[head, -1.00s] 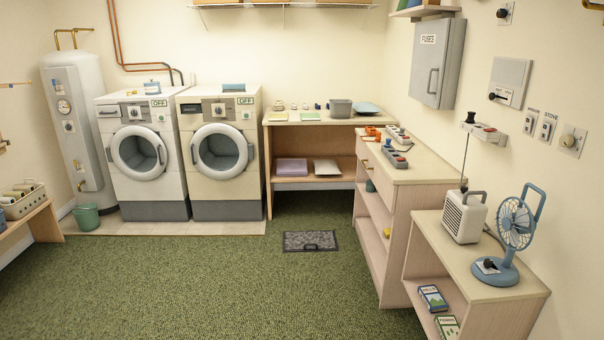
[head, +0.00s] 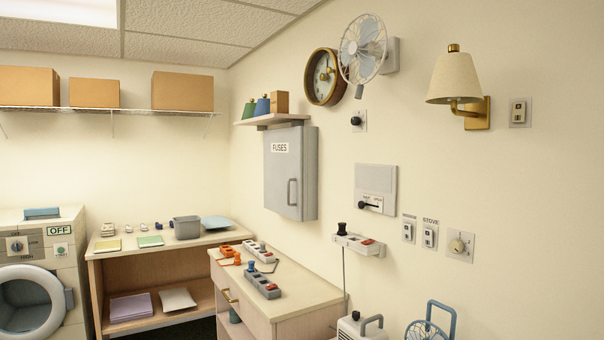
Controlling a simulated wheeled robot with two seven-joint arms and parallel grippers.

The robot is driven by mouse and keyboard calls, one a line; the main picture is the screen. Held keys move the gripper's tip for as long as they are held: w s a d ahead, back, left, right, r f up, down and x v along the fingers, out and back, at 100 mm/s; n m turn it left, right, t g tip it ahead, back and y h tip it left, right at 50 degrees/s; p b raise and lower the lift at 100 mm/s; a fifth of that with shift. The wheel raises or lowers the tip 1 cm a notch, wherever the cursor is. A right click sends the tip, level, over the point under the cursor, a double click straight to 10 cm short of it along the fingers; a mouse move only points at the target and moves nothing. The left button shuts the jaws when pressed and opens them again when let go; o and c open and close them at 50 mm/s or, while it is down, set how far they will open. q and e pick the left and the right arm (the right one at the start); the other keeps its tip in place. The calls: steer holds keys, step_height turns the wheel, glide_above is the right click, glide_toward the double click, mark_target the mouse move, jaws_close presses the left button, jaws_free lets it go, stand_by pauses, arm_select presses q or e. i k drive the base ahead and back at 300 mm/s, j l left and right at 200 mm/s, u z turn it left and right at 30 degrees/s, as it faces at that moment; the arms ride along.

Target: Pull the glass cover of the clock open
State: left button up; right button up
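A round wall clock (head: 322,77) with a brown-gold rim and pale face hangs high on the right-hand wall. It is seen at a slant. Its right edge lies close to the wall fan in the picture. Whether its glass cover is shut or ajar is too small to tell. Neither of my grippers shows in the head view.
A wall fan (head: 363,48) is mounted just right of the clock. Below the clock are a small shelf (head: 272,119) with bottles and a box, and a grey fuse cabinet (head: 290,172). A wooden counter (head: 300,298) stands beneath. A lamp (head: 455,85) hangs further right.

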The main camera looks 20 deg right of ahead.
mark_target(330, 70)
steer(key=i+j+z, duration=0.2)
steer(key=z, duration=0.3)
steer(key=i+j+z, duration=0.35)
steer(key=z, duration=0.15)
steer(key=i+j+z, duration=0.2)
steer(key=j+z, duration=0.3)
steer(key=i+j+z, duration=0.15)
steer(key=j+z, duration=0.15)
steer(key=j, duration=0.15)
